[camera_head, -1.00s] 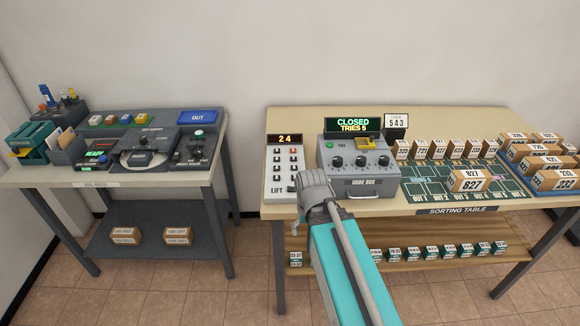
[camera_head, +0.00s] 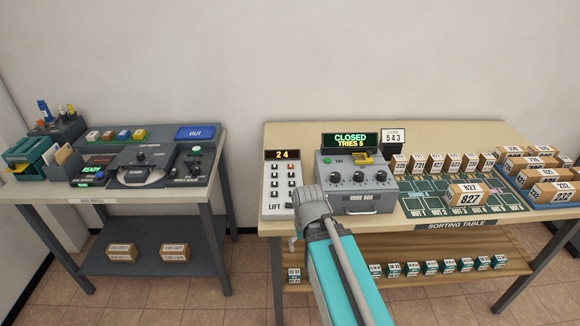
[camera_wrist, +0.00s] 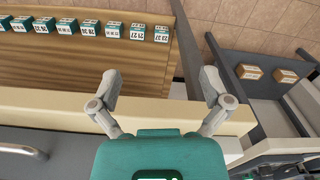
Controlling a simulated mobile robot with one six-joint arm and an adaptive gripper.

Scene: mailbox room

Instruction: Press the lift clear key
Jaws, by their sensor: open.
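I cannot read which key is the clear key. My gripper (camera_head: 312,205) is in front of the panel's lower right side and covers part of it. In the wrist view my gripper (camera_wrist: 160,85) has its two fingers spread with nothing between them, over the table's front edge and lower shelf. The panel does not clearly show there.
The grey code box (camera_head: 357,183), reading CLOSED and TRIES 5 above, stands close right of the panel. Boxes and a loose parcel (camera_head: 468,196) are further right. A grey side table (camera_head: 100,187) with machines is at left, with a gap between the tables.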

